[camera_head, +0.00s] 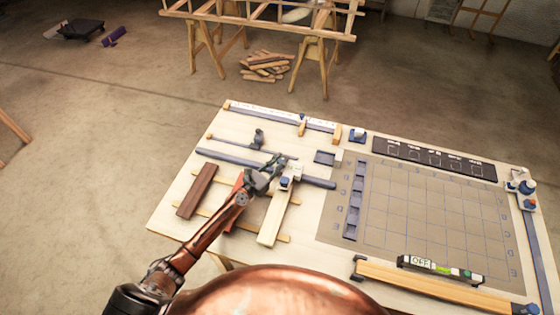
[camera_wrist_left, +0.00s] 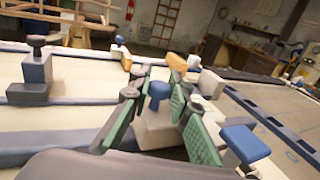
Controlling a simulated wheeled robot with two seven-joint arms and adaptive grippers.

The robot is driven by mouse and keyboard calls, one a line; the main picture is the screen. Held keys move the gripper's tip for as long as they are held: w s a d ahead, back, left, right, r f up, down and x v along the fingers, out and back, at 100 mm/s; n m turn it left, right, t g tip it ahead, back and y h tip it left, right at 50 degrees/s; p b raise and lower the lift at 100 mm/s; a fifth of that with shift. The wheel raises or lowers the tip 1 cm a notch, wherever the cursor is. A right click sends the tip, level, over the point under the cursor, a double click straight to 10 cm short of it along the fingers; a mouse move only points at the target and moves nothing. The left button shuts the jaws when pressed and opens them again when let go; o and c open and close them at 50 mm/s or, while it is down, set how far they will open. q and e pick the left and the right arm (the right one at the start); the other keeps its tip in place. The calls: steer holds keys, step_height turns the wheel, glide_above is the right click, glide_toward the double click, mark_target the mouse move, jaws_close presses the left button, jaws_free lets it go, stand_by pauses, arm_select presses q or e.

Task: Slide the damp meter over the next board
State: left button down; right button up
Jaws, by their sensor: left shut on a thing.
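A small white block with a blue knob, apparently the damp meter (camera_wrist_left: 155,130), sits between the green-padded fingers of my left gripper (camera_wrist_left: 160,115) in the left wrist view. In the head view my left gripper (camera_head: 270,172) is shut on it at the long grey-blue rail (camera_head: 318,182); the gripper partly hides it. Below the rail lie a dark brown board (camera_head: 196,191), a reddish board (camera_head: 234,203) partly under my arm, and a pale board (camera_head: 272,220). A white and blue piece (camera_head: 287,181) stands at the pale board's upper end. My right gripper is not in view.
A gridded mat (camera_head: 425,215) covers the table's right side, with a blue strip (camera_head: 354,200) on its left edge. A level marked OFF (camera_head: 440,269) lies at the front. A ruler rail (camera_head: 275,115) with wooden stops runs along the back left.

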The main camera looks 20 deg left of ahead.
arm_select(q)
steer(key=shift+a, duration=0.1)
steer(key=a+b, duration=0.2)
steer(key=a, duration=0.3)
steer(key=a+b, duration=0.3)
steer(key=a, duration=0.2)
steer(key=a+b, duration=0.3)
steer(key=a, duration=0.2)
steer(key=shift+w+a+f, duration=0.2)
steer(key=shift+w+a, duration=0.05)
steer(key=shift+a, duration=0.15)
steer(key=shift+a+r, duration=0.1)
steer(key=shift+a, duration=0.45)
steer(key=c, duration=1.8)
jaws_free()
steer(key=shift+s, duration=0.15)
steer(key=v, duration=1.1)
steer(key=shift+s+a, duration=0.25)
steer(key=shift+s, duration=0.05)
